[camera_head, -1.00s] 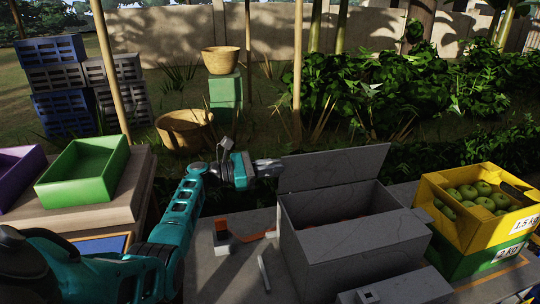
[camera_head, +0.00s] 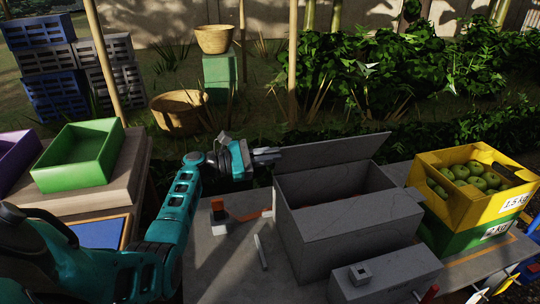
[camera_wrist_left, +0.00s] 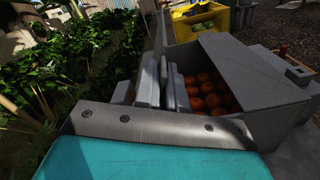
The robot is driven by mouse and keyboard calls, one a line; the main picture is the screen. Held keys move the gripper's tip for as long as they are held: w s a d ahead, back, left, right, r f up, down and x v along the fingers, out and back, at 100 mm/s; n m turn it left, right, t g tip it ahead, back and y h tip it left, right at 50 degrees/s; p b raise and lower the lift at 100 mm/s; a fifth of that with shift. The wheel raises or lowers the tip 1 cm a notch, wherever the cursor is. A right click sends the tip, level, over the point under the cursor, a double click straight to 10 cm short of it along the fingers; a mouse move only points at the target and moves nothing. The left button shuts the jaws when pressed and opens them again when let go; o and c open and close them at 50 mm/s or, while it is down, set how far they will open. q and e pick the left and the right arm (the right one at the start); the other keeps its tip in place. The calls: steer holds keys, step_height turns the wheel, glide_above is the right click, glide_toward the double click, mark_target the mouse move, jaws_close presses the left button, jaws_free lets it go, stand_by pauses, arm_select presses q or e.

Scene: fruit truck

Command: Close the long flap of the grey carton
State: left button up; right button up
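The grey carton (camera_head: 345,235) stands open on the table in the head view. Its long flap (camera_head: 335,153) stands up along the far side, and a grey panel covers the near part of its top. Oranges (camera_wrist_left: 208,90) lie inside, as the left wrist view shows. My left gripper (camera_head: 268,155) is at the left end of the long flap, its fingers close together. In the left wrist view the fingers (camera_wrist_left: 162,82) are beside the flap (camera_wrist_left: 160,35); whether they touch it I cannot tell. My right gripper is not in view.
A yellow crate of green apples (camera_head: 425,185) stands right of the carton. A smaller grey box (camera_head: 395,280) is in front of it. A green crate (camera_head: 75,170) is at far left.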

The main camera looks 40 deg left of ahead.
arm_select(q)
steer(key=o, duration=0.4)
steer(key=shift+c, duration=0.2)
steer(key=p+v, duration=0.2)
steer(key=v, duration=0.5)
steer(key=shift+s+a, duration=0.2)
steer(key=shift+s, duration=0.05)
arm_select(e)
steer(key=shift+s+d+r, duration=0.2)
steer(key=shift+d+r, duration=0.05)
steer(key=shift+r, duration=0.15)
